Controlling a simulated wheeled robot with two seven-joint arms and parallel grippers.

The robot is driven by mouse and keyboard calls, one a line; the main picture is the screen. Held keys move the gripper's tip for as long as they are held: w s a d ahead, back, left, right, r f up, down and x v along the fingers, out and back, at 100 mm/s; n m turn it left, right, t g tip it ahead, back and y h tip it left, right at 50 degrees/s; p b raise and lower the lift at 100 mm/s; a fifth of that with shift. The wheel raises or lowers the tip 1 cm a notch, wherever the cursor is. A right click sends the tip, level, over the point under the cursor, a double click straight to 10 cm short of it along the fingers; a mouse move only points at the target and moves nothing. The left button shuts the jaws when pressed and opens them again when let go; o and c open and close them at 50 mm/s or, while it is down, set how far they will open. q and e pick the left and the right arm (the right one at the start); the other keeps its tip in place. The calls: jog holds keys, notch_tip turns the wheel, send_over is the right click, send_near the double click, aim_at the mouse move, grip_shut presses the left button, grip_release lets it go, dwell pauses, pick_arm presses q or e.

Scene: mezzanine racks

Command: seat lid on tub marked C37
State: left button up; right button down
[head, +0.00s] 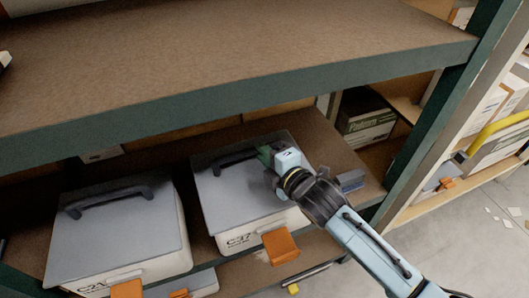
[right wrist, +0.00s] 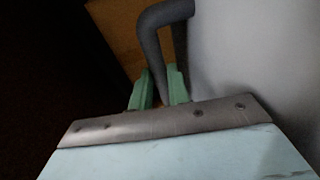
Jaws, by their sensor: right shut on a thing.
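The tub marked C37 (head: 262,229) stands on the lower shelf in the head view, white with an orange latch (head: 280,246) hanging at its front. A flat grey lid (head: 232,195) lies over its top; I cannot tell whether its rim is fully down all round. My right gripper (head: 267,156) is shut on the lid's dark handle (head: 232,160). In the right wrist view the green fingers (right wrist: 159,88) are either side of one leg of the handle (right wrist: 150,42), beside the grey lid (right wrist: 255,60). My left gripper is not in view.
Another lidded tub (head: 172,262), its marking partly readable, stands close at the left. The upper shelf (head: 240,85) overhangs behind my arm. A green upright (head: 432,142) stands further right.

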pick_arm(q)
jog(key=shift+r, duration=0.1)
pick_arm(e)
jog(key=shift+f, duration=0.25)
dwell(0.3)
jog(key=c, duration=1.3)
grip_release()
jog(key=shift+o, duration=0.2)
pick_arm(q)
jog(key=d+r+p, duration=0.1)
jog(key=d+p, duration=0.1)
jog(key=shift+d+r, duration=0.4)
pick_arm(e)
jog(key=v, duration=1.3)
jog(key=shift+s, duration=0.2)
jog(key=shift+d, duration=0.15)
